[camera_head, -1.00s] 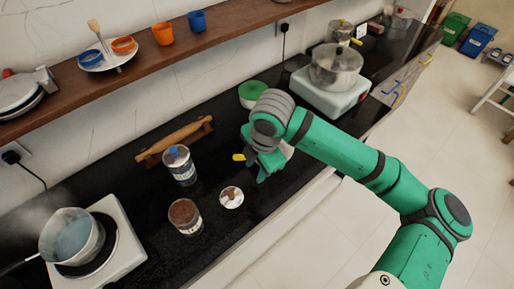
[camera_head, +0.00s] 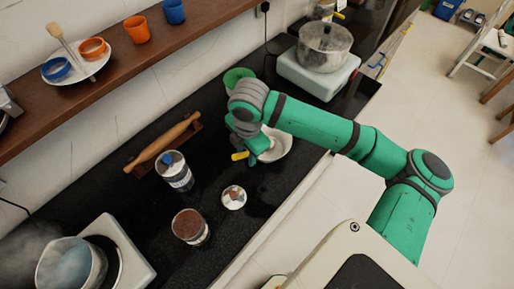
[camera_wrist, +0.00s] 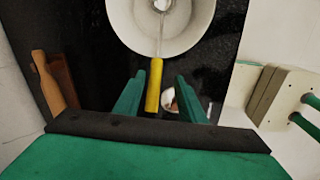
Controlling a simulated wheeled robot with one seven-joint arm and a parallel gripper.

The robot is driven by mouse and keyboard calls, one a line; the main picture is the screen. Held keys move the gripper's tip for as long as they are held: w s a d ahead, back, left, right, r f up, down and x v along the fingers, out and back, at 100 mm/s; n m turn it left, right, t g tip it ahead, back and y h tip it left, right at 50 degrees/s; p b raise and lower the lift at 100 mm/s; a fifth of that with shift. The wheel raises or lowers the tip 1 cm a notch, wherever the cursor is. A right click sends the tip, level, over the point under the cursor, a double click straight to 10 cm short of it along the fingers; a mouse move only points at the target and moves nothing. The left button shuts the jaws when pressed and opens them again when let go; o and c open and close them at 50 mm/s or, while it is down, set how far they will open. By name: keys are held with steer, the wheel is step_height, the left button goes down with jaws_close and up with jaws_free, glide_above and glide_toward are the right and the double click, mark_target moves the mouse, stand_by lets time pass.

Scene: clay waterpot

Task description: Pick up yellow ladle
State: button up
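The yellow ladle (camera_wrist: 154,88) shows its yellow handle in the wrist view, with a thin metal shaft running up into a white bowl (camera_wrist: 120,22). In the head view the ladle's handle (camera_head: 240,156) pokes out left of my gripper (camera_head: 257,146), and the bowl (camera_head: 284,150) is partly hidden behind the gripper and arm. In the wrist view my gripper (camera_wrist: 158,90) is open, with its green fingers on either side of the handle and a gap on each side. I cannot tell the exact height of the fingertips relative to the handle.
A rolling pin (camera_head: 163,145) rests near the wall. A steaming pot (camera_head: 72,265) stands front left.

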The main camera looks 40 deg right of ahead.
steer(key=shift+f, duration=0.55)
steer(key=shift+w+a+f, duration=0.1)
steer(key=shift+w+f, duration=0.15)
steer(key=shift+f, duration=0.55)
steer(key=shift+w+d+f, duration=0.1)
steer(key=shift+w+f, duration=0.1)
steer(key=shift+f, duration=0.65)
steer(key=shift+w+a+f, duration=0.1)
steer(key=shift+w+f, duration=0.15)
steer(key=shift+f, duration=0.55)
steer(key=c, duration=0.9)
steer(key=shift+w, duration=0.15)
jaws_close()
